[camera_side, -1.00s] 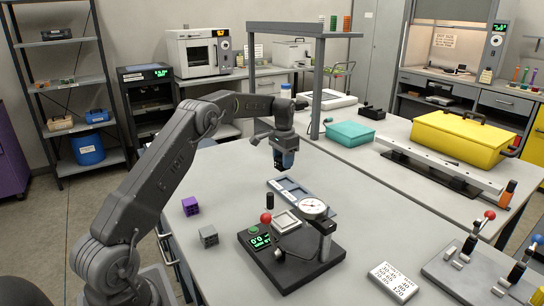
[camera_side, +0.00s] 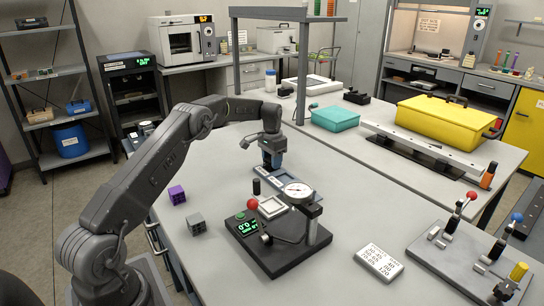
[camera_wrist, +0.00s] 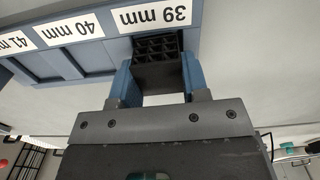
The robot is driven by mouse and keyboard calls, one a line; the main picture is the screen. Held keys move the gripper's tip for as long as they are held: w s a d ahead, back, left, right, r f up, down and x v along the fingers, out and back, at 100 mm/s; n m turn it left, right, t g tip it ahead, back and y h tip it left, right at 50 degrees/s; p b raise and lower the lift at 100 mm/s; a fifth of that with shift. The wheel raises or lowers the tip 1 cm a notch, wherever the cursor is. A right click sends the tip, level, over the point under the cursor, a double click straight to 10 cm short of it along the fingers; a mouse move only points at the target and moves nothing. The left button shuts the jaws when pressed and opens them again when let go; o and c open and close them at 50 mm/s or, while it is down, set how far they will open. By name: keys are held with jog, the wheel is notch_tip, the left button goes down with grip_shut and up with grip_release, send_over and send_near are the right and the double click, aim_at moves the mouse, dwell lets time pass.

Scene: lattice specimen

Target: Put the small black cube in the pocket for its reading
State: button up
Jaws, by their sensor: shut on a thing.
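The small black cube (camera_wrist: 157,70), with a lattice face, is between the blue fingers of my gripper (camera_wrist: 158,66) in the wrist view. My gripper is shut on it. The blue pocket tray (camera_wrist: 50,65) carries upside-down labels 39 mm, 40 mm and 41 mm. The cube is at the 39 mm pocket, just beside its label; how deep it sits I cannot tell. The 40 mm and 41 mm pockets look empty. In the side view my gripper (camera_side: 271,160) is low at the far end of the tray (camera_side: 322,198), and the cube is hidden.
A dial gauge (camera_side: 298,192) stands on a black base (camera_side: 285,262) with a red knob and green display, near the tray. A purple cube (camera_side: 177,195) and a grey cube (camera_side: 196,224) lie at left. A printed card (camera_side: 379,262) lies to the right.

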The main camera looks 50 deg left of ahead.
jog(key=shift+f, duration=0.1)
jog(key=o, duration=1.1)
jog(key=shift+c, duration=0.2)
jog(key=shift+o, duration=0.2)
jog(key=o, duration=0.4)
jog(key=shift+r, duration=2.5)
jog(key=shift+r, duration=0.1)
notch_tip(320, 180, up, 7)
jog(key=shift+r, duration=0.2)
